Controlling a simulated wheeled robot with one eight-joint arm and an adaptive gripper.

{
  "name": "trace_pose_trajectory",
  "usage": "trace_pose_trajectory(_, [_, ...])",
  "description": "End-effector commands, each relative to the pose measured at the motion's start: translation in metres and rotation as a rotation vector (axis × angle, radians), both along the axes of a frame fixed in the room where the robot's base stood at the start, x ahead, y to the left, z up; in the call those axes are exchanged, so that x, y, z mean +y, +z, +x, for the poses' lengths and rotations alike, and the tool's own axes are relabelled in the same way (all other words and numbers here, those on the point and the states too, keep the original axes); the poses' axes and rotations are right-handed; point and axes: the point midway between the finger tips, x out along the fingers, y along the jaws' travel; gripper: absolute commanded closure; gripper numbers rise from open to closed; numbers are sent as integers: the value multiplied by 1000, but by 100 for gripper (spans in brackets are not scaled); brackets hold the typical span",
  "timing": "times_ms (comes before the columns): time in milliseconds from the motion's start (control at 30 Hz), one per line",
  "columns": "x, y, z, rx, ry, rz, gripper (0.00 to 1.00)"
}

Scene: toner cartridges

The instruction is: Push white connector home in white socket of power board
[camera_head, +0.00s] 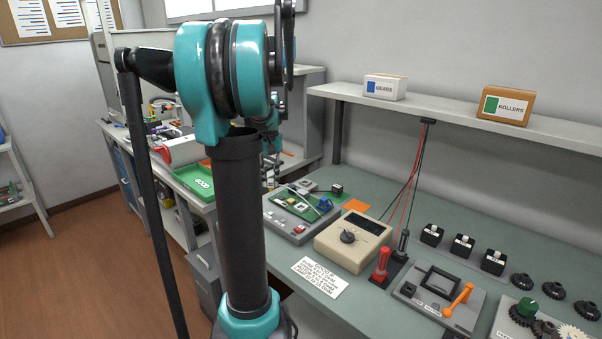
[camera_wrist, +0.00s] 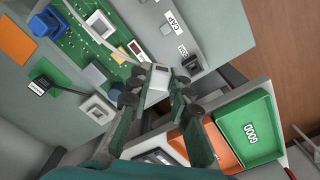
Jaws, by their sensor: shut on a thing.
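In the wrist view my gripper (camera_wrist: 157,92) is shut on a small whitish block, the white connector (camera_wrist: 158,82), near the edge of the green power board (camera_wrist: 72,52). The board also shows in the head view (camera_head: 290,203), on a grey fixture. A white square part with a dark centre (camera_wrist: 97,108) sits by the board's edge, left of my fingers; I cannot tell whether it is the white socket. The connector's front face and any contact with a socket are hidden. In the head view my gripper (camera_head: 272,165) is small and partly behind my arm.
A green GOOD tray (camera_wrist: 248,130) lies right of my gripper. A blue part (camera_wrist: 46,22) stands on the board. A beige meter (camera_head: 352,241) stands to the right in the head view.

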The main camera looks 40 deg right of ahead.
Motion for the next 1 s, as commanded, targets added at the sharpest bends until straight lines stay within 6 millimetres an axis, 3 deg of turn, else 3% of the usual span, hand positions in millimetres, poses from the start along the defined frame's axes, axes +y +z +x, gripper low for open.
trace_pose_trajectory(100, [-30, 16, -40, 0, -100, 0, 100])
trace_pose_trajectory(300, [-54, 32, -79, 0, -192, 0, 100])
trace_pose_trajectory(567, [-58, 28, -87, 0, -213, 0, 100])
trace_pose_trajectory(1000, [-58, -15, -87, 0, -212, 0, 100])
